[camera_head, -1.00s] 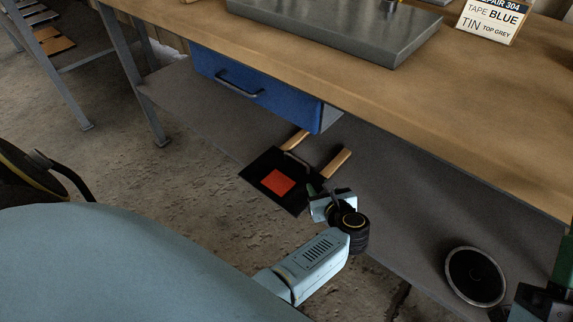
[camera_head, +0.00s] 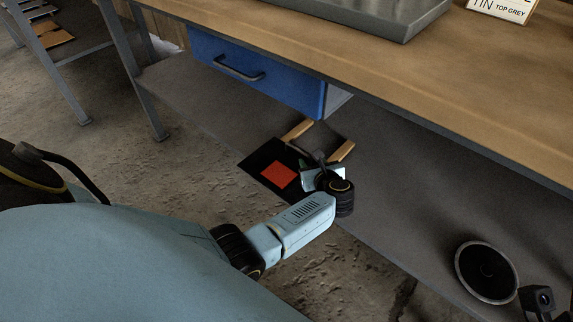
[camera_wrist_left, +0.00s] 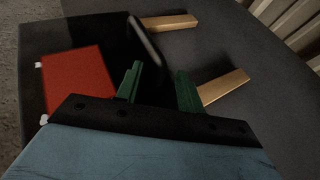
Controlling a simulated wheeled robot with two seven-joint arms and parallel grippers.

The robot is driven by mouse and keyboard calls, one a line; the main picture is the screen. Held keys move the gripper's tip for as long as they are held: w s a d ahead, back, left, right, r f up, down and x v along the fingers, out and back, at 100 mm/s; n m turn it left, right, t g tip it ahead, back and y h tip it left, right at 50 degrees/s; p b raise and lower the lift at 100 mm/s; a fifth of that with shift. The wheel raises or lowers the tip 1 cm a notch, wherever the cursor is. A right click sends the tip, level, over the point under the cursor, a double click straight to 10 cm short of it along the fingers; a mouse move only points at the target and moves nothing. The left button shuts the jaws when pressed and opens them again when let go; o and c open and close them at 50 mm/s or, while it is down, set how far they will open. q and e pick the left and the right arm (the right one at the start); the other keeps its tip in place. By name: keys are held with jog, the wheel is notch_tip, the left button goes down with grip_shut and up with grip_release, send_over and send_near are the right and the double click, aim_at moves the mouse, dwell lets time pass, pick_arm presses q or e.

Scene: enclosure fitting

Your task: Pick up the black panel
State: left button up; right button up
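The black panel (camera_head: 262,155) lies on the lower shelf by its front edge, beside two wooden strips (camera_head: 341,152). It has a red square (camera_head: 279,175) and a dark bar handle. In the left wrist view the panel (camera_wrist_left: 95,30) fills the left part, and the handle (camera_wrist_left: 145,38) lies just beyond the fingertips. My left gripper (camera_head: 314,160) is over the panel's right side in the head view. Its green fingers (camera_wrist_left: 158,75) are apart, with nothing seen clasped between them. The arm hides part of the panel. My right gripper's fingers are out of view.
A blue drawer (camera_head: 255,72) hangs under the wooden bench top (camera_head: 470,100), above and behind the panel. A round dark disc with a pale rim (camera_head: 486,272) rests on the shelf (camera_head: 400,205) at the right. The shelf between is clear.

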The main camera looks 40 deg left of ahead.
pick_arm(q)
jog(key=shift+a, duration=0.1)
grip_shut()
dwell(0.3)
jog(key=shift+w+r, duration=0.1)
jog(key=shift+w, duration=0.05)
